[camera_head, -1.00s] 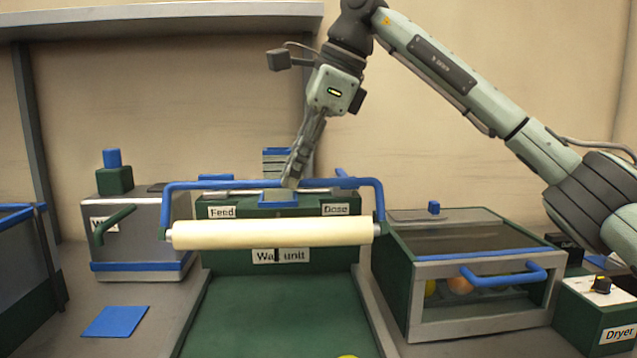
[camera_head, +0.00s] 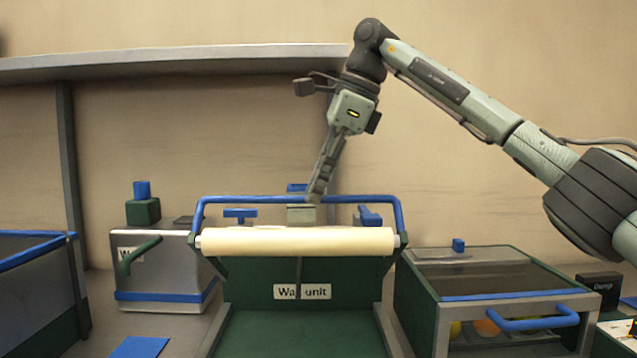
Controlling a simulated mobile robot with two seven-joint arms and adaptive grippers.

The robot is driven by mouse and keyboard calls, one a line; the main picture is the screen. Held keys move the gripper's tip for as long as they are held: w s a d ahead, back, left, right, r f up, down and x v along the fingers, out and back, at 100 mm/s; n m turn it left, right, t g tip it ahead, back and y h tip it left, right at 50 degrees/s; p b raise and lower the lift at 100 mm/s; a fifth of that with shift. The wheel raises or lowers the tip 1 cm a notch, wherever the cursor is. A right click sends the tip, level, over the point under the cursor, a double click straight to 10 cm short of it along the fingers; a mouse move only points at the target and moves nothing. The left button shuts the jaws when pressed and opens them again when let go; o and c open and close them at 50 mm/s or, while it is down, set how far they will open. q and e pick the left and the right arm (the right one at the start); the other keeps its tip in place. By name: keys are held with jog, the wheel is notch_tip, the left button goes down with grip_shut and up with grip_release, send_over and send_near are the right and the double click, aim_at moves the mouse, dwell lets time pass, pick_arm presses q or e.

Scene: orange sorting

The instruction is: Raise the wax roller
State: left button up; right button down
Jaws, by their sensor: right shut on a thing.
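The wax roller (camera_head: 297,241) is a long cream cylinder lying level across the front of the green wax unit (camera_head: 345,312). A blue bar handle (camera_head: 245,200) arches over it and joins it at both ends. My right gripper (camera_head: 317,196) comes down from above and is shut on the handle near its middle. The fingers hide a small part of the bar. The roller stands above the "Wax unit" label (camera_head: 302,291) and covers the upper part of the unit's face. My left gripper is not in view.
A glass-fronted box (camera_head: 440,322) with a blue handle and several fruits stands on the right, beside a dark "Dump" block (camera_head: 598,291). A grey tank (camera_head: 170,272) with a green handle stands on the left. A grey shelf (camera_head: 200,62) runs behind.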

jog(key=c, duration=1.9)
grip_release()
jog(key=shift+w+d+r+t, duration=0.3)
jog(key=shift+w+r, duration=0.1)
jog(key=shift+w, duration=0.25)
jog(key=o, duration=0.3)
jog(key=shift+w+a+f, duration=0.1)
jog(key=shift+w+f, duration=0.15)
jog(key=shift+w, duration=0.15)
jog(key=shift+o, duration=0.2)
jog(key=shift+s, duration=0.1)
jog(key=v, duration=1.2)
jog(key=shift+s+a+f, duration=0.1)
